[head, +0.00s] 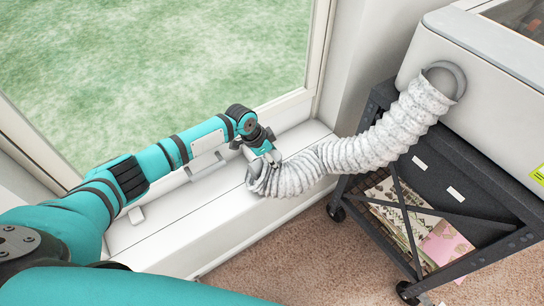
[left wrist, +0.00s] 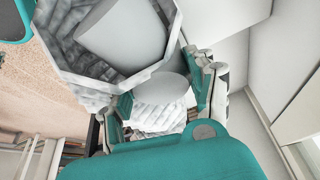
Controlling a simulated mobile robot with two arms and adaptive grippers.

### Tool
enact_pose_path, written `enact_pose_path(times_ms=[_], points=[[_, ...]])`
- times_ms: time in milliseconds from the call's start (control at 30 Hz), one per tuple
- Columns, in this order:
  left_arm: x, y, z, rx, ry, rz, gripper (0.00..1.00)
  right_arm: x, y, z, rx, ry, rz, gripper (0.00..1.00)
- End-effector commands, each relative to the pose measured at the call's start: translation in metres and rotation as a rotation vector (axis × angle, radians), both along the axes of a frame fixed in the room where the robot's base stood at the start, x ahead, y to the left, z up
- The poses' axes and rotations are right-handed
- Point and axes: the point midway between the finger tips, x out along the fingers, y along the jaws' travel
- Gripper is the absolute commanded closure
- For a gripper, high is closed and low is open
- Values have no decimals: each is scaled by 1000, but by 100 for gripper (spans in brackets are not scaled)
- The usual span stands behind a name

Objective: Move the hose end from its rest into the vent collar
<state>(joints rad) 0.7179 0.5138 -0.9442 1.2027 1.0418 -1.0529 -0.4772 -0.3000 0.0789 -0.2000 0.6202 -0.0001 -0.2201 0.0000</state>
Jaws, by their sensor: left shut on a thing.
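The hose is a white, crinkled tube (head: 345,155) that runs from the grey machine down to the window sill. Its open end (head: 256,180) faces left, just above or on the sill; contact is unclear. My left gripper (head: 264,158) is shut on the hose end at its upper rim. The left wrist view shows the faceted hose mouth (left wrist: 68,55) large, with a smooth pale cylinder (left wrist: 120,38) inside or behind it. I cannot tell whether that cylinder is the vent collar or part of the hose. The rest is not clearly identifiable. My right gripper is out of view.
A grey ring (head: 458,78) on the machine (head: 480,45) surrounds the hose's upper end. A black wheeled cart (head: 470,180) holds papers on its lower shelf. A white block (head: 207,165) sits on the sill (head: 180,222) beside my left arm. The carpet (head: 285,250) is clear in front.

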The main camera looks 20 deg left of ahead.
Motion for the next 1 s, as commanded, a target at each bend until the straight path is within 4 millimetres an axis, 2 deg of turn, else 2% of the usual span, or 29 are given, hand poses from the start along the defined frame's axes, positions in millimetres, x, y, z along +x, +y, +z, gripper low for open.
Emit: enact_pose_path(times_ms=[200,233,400,600,733,1000], points=[[-4,1,-6,5,10,-1,79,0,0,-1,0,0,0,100],[-4,1,-6,5,10,-1,40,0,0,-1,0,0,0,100],[-4,1,-5,5,10,0,18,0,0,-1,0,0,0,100],[-2,1,-4,4,7,0,16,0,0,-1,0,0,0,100],[-2,1,-3,3,6,0,1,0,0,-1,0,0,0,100],[-2,0,-2,2,4,0,0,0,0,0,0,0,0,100]])
